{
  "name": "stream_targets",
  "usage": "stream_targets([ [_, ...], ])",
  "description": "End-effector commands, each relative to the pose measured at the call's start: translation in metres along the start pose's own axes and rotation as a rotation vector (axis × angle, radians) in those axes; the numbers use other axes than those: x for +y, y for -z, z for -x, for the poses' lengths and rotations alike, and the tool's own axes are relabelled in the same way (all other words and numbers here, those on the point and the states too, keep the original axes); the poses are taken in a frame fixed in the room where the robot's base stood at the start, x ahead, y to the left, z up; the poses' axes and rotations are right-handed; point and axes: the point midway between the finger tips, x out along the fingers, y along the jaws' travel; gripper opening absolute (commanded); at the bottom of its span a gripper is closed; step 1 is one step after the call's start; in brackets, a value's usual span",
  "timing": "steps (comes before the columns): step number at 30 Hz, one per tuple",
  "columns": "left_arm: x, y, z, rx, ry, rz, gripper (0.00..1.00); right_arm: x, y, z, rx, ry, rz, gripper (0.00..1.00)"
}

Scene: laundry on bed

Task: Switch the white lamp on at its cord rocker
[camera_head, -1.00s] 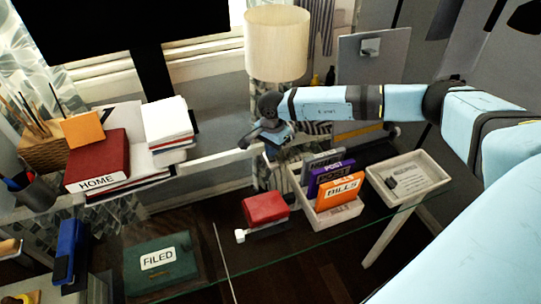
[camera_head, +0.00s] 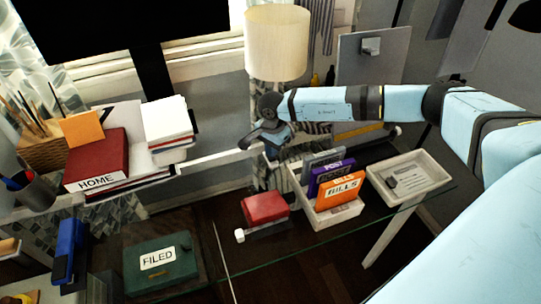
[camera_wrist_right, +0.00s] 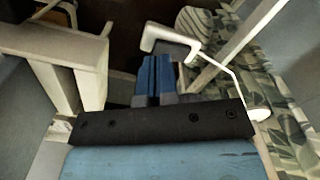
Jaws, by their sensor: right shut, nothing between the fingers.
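The white lamp (camera_head: 277,42) stands at the back of the desk in the head view, with its cream shade upright; the arm hides part of its body. My right gripper (camera_head: 250,141) is in front of and below the shade, near a white bar. In the right wrist view its blue fingers (camera_wrist_right: 156,78) are together and empty. Just beyond the fingertips is a white angled piece (camera_wrist_right: 172,40), with a thin white line running to a rounded white end at the right. I cannot tell which part is the cord rocker. My left gripper is out of view.
Below my right arm are a white sorter (camera_head: 338,214) with upright folders and a white tray (camera_head: 437,166). A red box (camera_head: 265,207) lies to their left. Books and papers fill the left, with a green FILED box (camera_head: 160,262) in front.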

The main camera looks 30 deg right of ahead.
Motion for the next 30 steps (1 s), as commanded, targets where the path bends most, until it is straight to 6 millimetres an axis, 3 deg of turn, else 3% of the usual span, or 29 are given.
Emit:
stream_targets([
  [30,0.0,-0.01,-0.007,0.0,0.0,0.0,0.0,0.0,0.0,-0.016,0.0,0.0,0.0,0.0],
])
